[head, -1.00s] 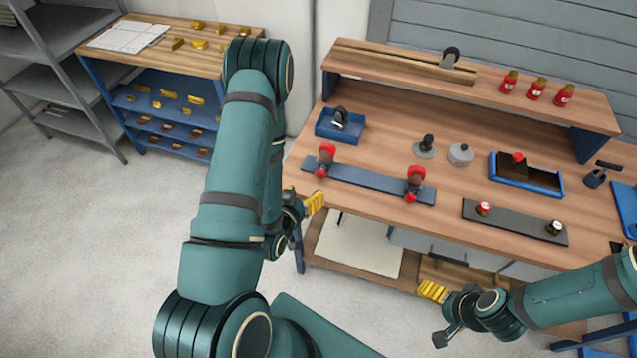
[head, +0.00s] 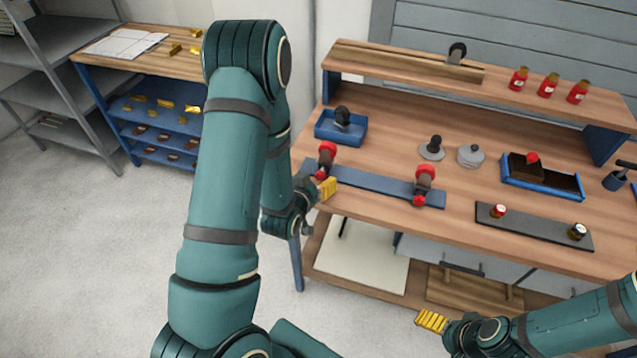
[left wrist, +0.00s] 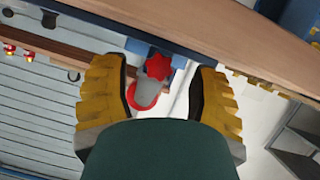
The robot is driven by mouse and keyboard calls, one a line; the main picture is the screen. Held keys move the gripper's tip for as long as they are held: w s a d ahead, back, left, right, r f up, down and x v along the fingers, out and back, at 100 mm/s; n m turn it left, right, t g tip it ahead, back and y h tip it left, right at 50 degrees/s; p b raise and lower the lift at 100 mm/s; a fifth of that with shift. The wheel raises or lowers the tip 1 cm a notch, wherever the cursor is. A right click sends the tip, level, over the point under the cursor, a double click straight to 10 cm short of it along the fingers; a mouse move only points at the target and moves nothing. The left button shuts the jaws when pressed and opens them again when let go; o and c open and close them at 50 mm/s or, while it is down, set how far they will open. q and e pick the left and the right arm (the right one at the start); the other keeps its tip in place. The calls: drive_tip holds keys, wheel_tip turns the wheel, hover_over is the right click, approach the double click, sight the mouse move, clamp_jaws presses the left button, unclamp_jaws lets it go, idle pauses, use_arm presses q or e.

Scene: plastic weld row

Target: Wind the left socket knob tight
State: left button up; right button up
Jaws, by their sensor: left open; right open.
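A blue rail (head: 385,186) lies along the bench's front edge with two clamp-like sockets with red knobs. The left socket knob (head: 326,147) is red, at the rail's left end. In the left wrist view a red star-shaped knob (left wrist: 158,66) shows between my finger pads, with a grey part and a second red piece (left wrist: 138,98) beside it. My left gripper (head: 327,188) is open, just in front of the rail's left end. I see no contact with the knob. My right gripper (head: 431,320) is open and empty, low in front of the bench. The right socket (head: 424,180) stands apart.
A blue tray (head: 325,128) with a dark wheel-like part stands behind the left socket. A dark strip (head: 530,226) with two small jars lies to the right. A raised shelf (head: 400,65) runs along the back. Floor left of the bench is clear.

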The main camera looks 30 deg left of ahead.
use_arm(q)
drive_tip(key=shift+x, duration=0.8)
drive_tip(key=shift+s, duration=0.1)
clamp_jaws()
